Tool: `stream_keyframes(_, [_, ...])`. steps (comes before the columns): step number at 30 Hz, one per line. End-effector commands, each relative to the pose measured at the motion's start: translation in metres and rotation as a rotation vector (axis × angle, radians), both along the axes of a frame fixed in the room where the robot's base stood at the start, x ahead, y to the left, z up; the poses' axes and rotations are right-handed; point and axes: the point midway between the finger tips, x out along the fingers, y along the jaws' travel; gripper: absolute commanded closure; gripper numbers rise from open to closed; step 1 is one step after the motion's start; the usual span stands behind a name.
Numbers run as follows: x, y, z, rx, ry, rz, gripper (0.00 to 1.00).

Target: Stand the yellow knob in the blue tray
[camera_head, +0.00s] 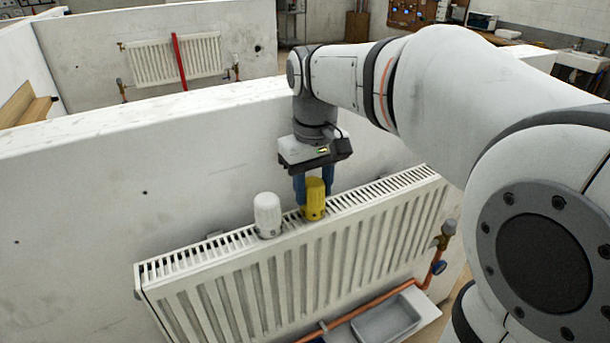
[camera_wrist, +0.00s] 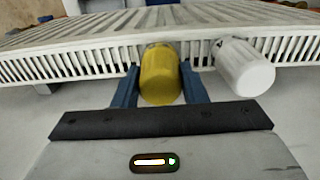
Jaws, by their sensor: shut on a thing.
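The yellow knob (camera_head: 316,205) is upright at the top of the white radiator, beside a white knob. In the head view my gripper (camera_head: 313,190) points down over it, with its blue fingers around the knob. In the wrist view the yellow knob (camera_wrist: 160,78) is between the two fingers of my gripper (camera_wrist: 160,85), shut on it. Whether its base touches the radiator's top grille is hard to tell. I cannot make out a blue tray for certain; a grey tray (camera_head: 413,312) shows low at the right, below the radiator.
The white knob (camera_head: 267,215) stands close to the left of the yellow one, and also shows in the wrist view (camera_wrist: 245,68). The radiator (camera_head: 300,265) is in front of a low white wall (camera_head: 90,190). A copper pipe (camera_head: 365,309) and a blue-handled valve (camera_head: 439,267) are at lower right.

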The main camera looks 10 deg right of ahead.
Motion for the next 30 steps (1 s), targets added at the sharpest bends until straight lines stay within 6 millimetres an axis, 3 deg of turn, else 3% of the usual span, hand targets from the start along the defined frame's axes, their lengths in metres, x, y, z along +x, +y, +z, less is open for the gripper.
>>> stream_keyframes(1, [0.0,0.0,-0.003,0.0,0.0,0.0,0.86])
stream_keyframes(2, [0.0,0.0,-0.002,0.0,0.0,0.0,0.6])
stream_keyframes(9, [0.0,0.0,-0.002,0.0,0.001,0.001,0.4])
stream_keyframes(20, [0.0,0.001,0.006,0.001,-0.002,0.002,0.4])
stream_keyframes(30, [0.0,0.002,0.074,0.0,-0.003,0.002,0.4])
